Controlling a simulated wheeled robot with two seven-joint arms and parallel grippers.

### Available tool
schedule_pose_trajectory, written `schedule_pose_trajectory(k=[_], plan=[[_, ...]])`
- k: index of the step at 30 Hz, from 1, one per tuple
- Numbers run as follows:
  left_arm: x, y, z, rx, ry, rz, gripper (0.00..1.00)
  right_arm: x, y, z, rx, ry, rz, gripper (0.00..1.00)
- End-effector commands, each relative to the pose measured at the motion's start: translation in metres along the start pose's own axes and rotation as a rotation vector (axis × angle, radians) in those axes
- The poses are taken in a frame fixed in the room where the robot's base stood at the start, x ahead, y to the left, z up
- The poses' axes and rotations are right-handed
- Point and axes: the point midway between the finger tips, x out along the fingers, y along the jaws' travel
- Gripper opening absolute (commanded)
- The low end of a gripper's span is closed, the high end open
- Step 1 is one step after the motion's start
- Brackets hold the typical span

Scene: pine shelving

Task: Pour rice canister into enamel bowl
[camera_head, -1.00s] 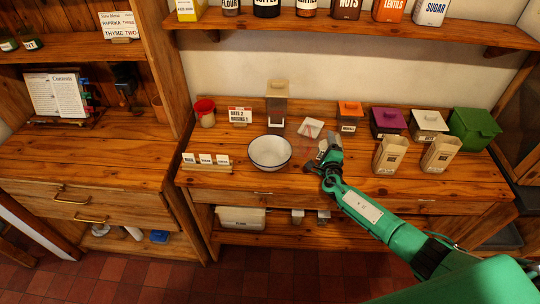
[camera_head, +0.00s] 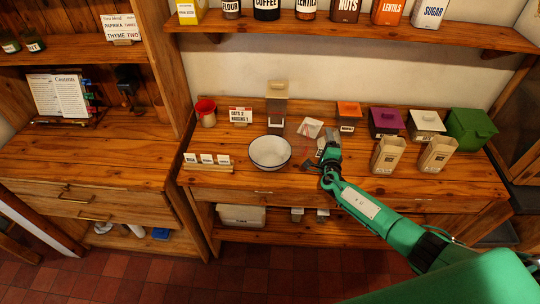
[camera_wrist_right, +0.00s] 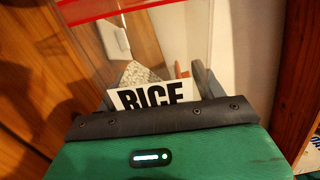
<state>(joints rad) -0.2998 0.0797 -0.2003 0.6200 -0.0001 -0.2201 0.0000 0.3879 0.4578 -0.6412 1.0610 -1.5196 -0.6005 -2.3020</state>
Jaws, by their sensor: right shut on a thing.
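The white enamel bowl (camera_head: 269,153) with a dark rim stands upright on the wooden counter, left of my right gripper (camera_head: 330,150). My right gripper is shut on the clear rice canister (camera_wrist_right: 140,40), which has a red rim and a white label reading RICE. Grains show behind the label in the right wrist view. In the head view the canister (camera_head: 307,143) is faint, with a thin red outline between the gripper and the bowl. Its tilt is hard to tell there. The inside of the bowl looks empty. My left gripper is out of view.
Small label cards (camera_head: 207,159) stand front left. Two paper bags (camera_head: 388,155) and several lidded boxes (camera_head: 385,122) crowd the right.

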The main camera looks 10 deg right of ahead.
Motion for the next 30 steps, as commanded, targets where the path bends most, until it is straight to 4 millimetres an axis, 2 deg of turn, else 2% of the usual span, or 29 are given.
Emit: schedule_pose_trajectory(k=[2,14,30], plan=[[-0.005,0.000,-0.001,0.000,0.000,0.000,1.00,0.000,-0.004,0.001,-0.011,0.000,-0.001,0.37],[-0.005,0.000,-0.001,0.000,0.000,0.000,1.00,0.001,-0.004,0.001,-0.020,0.000,-0.002,0.37],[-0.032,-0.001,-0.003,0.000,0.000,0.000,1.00,0.001,-0.022,0.007,-0.120,0.000,-0.002,0.37]])
